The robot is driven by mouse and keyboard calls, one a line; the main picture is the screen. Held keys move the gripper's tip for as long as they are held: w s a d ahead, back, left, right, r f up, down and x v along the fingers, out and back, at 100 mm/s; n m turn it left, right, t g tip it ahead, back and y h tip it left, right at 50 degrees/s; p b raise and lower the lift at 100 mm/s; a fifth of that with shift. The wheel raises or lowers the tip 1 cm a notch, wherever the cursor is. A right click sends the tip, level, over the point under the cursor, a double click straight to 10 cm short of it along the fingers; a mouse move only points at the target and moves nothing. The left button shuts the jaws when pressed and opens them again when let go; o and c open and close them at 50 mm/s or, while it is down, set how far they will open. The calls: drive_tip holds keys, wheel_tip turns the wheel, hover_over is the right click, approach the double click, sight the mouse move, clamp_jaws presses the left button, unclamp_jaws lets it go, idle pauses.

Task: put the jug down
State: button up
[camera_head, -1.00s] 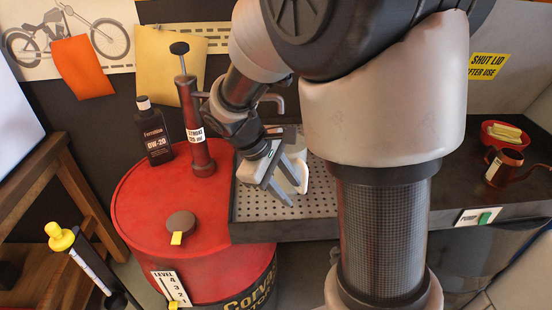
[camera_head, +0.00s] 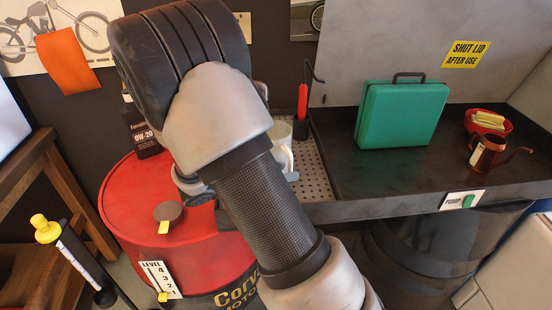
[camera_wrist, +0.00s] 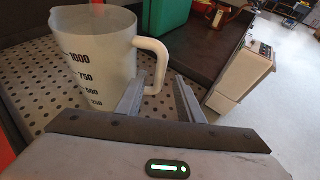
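The jug is translucent white with black volume marks and a white handle. In the wrist view the jug (camera_wrist: 98,55) looks upright on the perforated drain plate (camera_wrist: 30,85). In the head view the jug (camera_head: 284,135) is partly hidden by my arm, at the left part of the bench on the perforated plate (camera_head: 314,185). My gripper (camera_wrist: 157,80) is at the handle side of the jug. Its two fingers are spread apart, with the lower part of the handle showing in the gap between them and no visible grip on it. In the head view my gripper is mostly hidden behind my arm.
A red drum (camera_head: 130,210) stands left of the bench, with a dark oil bottle (camera_head: 147,142) on it. A red-handled tool (camera_head: 302,104) stands behind the plate. A green case (camera_head: 400,115), a red bowl (camera_head: 503,130) and a copper can (camera_head: 488,152) are to the right.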

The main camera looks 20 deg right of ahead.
drive_tip(key=shift+x, duration=3.6)
drive_tip(key=shift+a, duration=0.1)
clamp_jaws()
